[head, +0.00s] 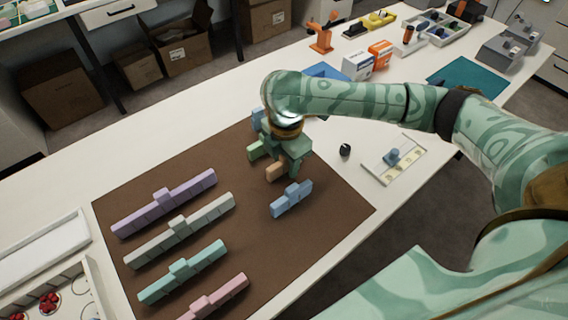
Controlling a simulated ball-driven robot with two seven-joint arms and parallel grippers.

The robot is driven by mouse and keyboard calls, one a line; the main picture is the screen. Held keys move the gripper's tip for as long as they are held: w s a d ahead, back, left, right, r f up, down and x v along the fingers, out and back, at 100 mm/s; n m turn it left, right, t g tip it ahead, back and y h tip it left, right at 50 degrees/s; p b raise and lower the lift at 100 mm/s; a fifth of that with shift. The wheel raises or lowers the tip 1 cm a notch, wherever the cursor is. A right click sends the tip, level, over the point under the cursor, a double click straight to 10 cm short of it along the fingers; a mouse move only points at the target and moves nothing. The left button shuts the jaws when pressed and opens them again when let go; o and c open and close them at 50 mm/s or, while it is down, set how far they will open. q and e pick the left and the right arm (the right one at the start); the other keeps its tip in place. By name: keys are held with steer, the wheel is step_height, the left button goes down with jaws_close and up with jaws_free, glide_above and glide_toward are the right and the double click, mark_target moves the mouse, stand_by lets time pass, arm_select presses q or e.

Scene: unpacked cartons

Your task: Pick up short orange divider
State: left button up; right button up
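The short orange divider (274,171) is on the brown mat (335,213), close to the mat's upper right part. Only its near end shows; the rest is hidden by my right gripper. My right gripper (283,165) points down over the mat, right at the orange divider. Its fingertips are partly hidden, so I cannot tell whether they are apart, closed or touching the divider. My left gripper is not in view.
A short blue divider (291,199) lies just in front, a green one (257,150) and another blue one (257,119) just behind. Long purple (165,203), grey-green (180,230), teal (183,272) and pink (214,299) dividers lie left. A small black object (345,150) stands right of the mat.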

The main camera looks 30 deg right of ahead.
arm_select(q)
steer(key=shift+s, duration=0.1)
arm_select(e)
steer(key=shift+r, duration=0.15)
jaws_close()
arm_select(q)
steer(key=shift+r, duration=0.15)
arm_select(e)
steer(key=shift+r, duration=0.1)
steer(key=shift+r+p, duration=0.25)
steer(key=shift+p, duration=0.05)
steer(key=r+p, duration=0.2)
steer(key=r, duration=0.1)
steer(key=r+p, duration=0.1)
steer(key=shift+s+a+r, duration=0.15)
steer(key=shift+s+a, duration=0.1)
steer(key=shift+s, duration=0.1)
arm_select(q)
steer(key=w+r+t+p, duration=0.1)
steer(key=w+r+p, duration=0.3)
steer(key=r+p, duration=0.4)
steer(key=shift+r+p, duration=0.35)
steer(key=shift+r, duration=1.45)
arm_select(e)
steer(key=s+a+r, duration=0.6)
steer(key=s+r, duration=0.2)
steer(key=s, duration=0.3)
steer(key=shift+s+a, duration=0.25)
steer(key=shift+s, duration=0.05)
